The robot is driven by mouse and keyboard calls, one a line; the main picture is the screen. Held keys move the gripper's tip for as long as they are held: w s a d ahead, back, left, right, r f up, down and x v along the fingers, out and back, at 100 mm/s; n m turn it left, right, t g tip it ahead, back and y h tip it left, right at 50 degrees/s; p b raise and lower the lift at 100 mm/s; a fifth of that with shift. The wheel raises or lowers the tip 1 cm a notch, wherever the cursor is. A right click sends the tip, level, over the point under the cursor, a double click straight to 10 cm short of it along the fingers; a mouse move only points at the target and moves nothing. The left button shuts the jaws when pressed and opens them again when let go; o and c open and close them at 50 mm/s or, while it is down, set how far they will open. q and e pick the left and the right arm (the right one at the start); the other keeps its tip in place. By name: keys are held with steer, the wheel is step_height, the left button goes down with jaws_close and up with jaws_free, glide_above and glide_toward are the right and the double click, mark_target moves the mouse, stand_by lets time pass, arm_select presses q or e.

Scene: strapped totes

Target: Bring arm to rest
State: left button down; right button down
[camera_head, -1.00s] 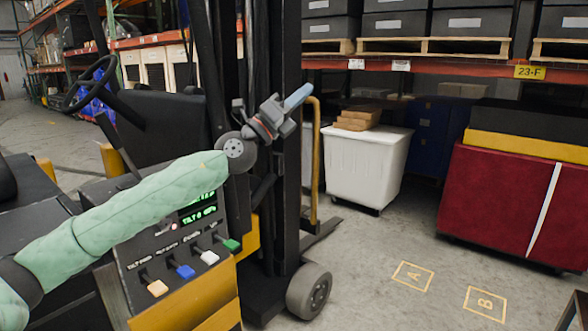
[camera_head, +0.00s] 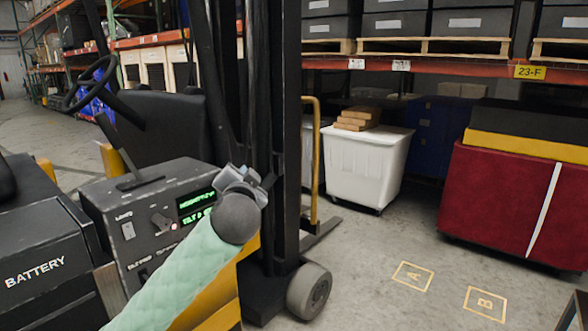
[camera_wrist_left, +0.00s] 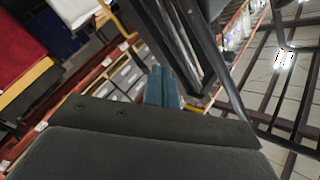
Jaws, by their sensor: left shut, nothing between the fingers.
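My left arm, in a pale green sleeve, reaches up from the bottom of the head view. My left gripper (camera_head: 245,178) is beside the forklift's control panel (camera_head: 140,215), in front of the mast. Its wrist hides most of it in that view, fingers included. In the left wrist view the blue fingers (camera_wrist_left: 163,86) are together, with nothing seen between them. The arm covers the coloured levers at the lower part of the panel. My right gripper is in neither view.
The forklift's black mast (camera_head: 284,120) stands close to the gripper. A white bin (camera_head: 365,165) with brown boxes stands behind it, and a red crate (camera_head: 490,200) is at the right. Shelving (camera_head: 430,62) with grey totes runs behind. Floor squares A and B lie on clear ground.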

arm_select(q)
steer(key=s+a+f+n+g+h, duration=0.1)
steer(key=s+f+g, duration=0.2)
steer(key=s+f, duration=0.65)
steer(key=s+f+n+g+h, duration=0.15)
steer(key=s+f+g, duration=0.25)
steer(key=f, duration=1.1)
steer(key=s+a+f+n+g+h, duration=0.1)
steer(key=s+f+g, duration=0.2)
steer(key=s+f, duration=0.65)
steer(key=s+f+n+g, duration=0.2)
steer(key=s+f+g, duration=0.4)
steer(key=s+f, duration=1.5)
steer(key=shift+s+f, duration=0.35)
steer(key=shift+s, duration=0.6)
steer(key=shift+a, duration=0.1)
